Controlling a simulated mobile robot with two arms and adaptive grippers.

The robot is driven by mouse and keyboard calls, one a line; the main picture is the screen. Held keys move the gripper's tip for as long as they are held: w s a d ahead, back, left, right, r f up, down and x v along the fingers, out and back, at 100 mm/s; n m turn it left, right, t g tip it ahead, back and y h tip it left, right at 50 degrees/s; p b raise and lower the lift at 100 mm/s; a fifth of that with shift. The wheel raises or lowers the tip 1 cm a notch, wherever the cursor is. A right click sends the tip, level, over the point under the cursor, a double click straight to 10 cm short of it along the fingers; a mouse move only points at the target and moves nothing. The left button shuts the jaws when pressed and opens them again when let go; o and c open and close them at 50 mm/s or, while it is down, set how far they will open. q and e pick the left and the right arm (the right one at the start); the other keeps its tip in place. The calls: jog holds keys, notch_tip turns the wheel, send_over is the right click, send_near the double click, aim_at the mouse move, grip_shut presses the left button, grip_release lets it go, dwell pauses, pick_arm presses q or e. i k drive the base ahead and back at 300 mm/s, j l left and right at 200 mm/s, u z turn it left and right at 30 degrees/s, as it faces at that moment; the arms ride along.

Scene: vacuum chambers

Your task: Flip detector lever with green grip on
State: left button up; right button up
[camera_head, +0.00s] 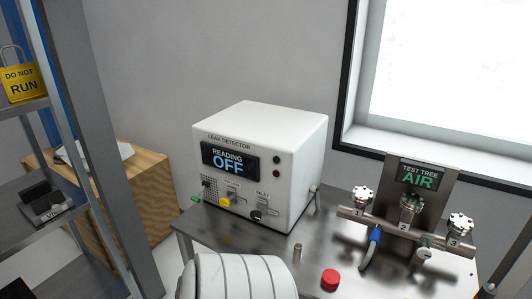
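The white leak detector (290,150) stands on a metal table, and its display (229,161) reads "READING OFF". The lever with the green grip (195,199) sticks out at the lower left of its front, with the green end pointing down and outward. A yellow-gripped control (225,202) and a black-gripped control (257,215) sit to its right on the same front. Neither of my grippers is in view.
The test tree (408,214), with its display reading "AIR", stands right of the detector. A red cap (330,280) and a small metal post (297,253) are on the metal table (199,231). A shelf frame (118,160) rises at left, before a wooden cabinet (151,183).

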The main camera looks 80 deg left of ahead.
aim_at(200, 193)
jog(key=u, duration=3.05)
jog(key=i+j+z, duration=0.25)
jog(key=i+j, duration=0.3)
